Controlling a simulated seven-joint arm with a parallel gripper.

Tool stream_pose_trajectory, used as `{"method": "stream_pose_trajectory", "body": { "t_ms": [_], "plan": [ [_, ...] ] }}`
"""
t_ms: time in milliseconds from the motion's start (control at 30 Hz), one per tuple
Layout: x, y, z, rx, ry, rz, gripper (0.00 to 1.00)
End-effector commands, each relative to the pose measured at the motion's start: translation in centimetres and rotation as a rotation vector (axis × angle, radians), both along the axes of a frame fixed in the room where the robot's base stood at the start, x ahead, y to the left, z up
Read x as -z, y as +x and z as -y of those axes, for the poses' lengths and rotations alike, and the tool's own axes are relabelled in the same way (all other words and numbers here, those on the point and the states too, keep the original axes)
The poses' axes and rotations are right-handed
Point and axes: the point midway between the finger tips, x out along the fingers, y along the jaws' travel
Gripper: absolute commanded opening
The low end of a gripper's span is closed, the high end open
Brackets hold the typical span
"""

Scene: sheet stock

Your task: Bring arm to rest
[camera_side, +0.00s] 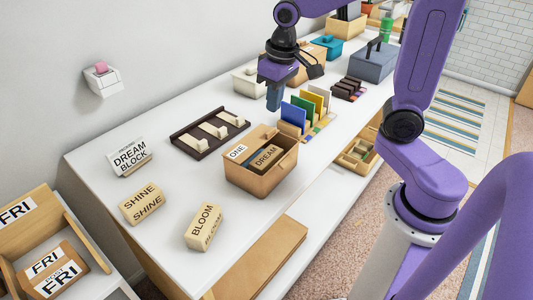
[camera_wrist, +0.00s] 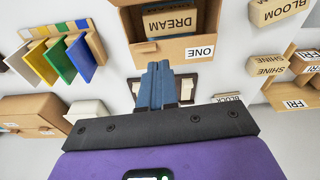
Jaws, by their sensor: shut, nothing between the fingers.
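My gripper (camera_side: 273,103) hangs above the white tabletop, with its fingers pointing down. In the side view it appears just left of the coloured upright sheets and beyond the wooden box. In the wrist view my gripper (camera_wrist: 158,68) shows its two blue fingers pressed together, with nothing between them. The wooden box (camera_side: 259,187) marked ONE stands on the table and holds a block marked DREAM (camera_side: 265,157). The box also shows in the wrist view (camera_wrist: 192,55), beyond the fingertips. My gripper appears apart from everything on the table.
A dark rack with pale pieces (camera_side: 180,140) lies on the left. Blocks marked SHINE (camera_side: 140,204) and BLOOM (camera_side: 204,227) lie at the front. Coloured sheets stand in a holder (camera_side: 289,129). A white bin (camera_side: 249,86) and a grey toolbox (camera_side: 375,64) stand farther back.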

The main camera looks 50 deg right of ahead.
Motion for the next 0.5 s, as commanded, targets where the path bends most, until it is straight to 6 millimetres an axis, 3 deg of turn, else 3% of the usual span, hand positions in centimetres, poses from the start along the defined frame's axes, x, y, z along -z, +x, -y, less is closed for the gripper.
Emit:
{"method": "stream_pose_trajectory", "body": {
  "t_ms": [200, 500],
  "plan": [
    [0.8, -5.3, -2.5, -0.26, -0.011, -0.026, 0.0],
    [2.0, -13.3, -3.8, -0.626, -0.031, -0.062, 0.0]
  ]
}}
